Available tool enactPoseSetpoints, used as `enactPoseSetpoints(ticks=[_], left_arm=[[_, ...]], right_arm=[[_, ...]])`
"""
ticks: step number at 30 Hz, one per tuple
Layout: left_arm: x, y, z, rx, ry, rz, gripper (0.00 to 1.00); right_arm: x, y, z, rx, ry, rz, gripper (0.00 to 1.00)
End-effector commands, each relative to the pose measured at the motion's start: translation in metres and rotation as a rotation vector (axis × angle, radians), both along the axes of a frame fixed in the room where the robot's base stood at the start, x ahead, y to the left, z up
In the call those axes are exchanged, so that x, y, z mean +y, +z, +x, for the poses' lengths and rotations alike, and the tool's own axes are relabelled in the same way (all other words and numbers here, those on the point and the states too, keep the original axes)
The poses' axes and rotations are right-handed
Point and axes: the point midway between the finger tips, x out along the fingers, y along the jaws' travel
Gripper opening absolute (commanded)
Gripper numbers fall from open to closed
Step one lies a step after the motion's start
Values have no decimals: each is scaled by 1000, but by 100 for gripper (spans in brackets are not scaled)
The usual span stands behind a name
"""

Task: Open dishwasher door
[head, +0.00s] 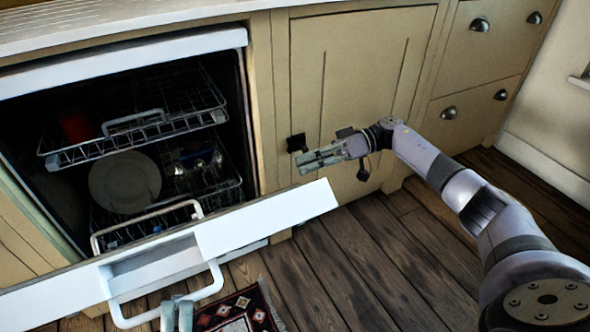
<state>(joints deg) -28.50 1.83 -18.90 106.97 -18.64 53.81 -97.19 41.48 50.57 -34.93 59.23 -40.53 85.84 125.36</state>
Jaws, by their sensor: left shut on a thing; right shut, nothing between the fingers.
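The dishwasher door (265,212) is white and tilted partway down, with its top edge slanting across the lower left of the head view. A white bar handle (212,288) stands out from the door at the bottom. My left gripper (177,314) shows only its fingertips at the bottom edge, shut on the handle. The rest of that arm is out of view. The dishwasher interior is exposed, with an upper rack (135,137) and a lower rack (225,190). My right gripper (318,158) is shut and empty, in front of a cream cabinet door and right of the dishwasher opening.
A red cup (75,126) is in the upper rack and a pale plate (125,182) in the lower one. A cream cabinet (360,60) and drawers (485,50) stand to the right. A patterned rug (240,312) lies below the door. The wooden floor (370,270) at centre right is bare.

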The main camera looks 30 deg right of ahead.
Motion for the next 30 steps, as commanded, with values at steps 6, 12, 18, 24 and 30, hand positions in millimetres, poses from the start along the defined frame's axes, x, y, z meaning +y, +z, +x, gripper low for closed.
enactPoseSetpoints(ticks=[6,12,18,24,30], left_arm=[[3,5,0,-11,6,-8,0],[3,5,0,-11,6,-8,0],[3,5,0,-11,6,-8,0],[3,5,0,-11,5,-8,0],[3,5,0,-11,5,-8,0]], right_arm=[[-9,90,-21,133,171,15,0],[-12,122,-43,284,279,21,0],[-3,124,-49,323,303,20,0],[28,119,-57,322,306,19,0],[70,114,-66,320,306,21,0]])
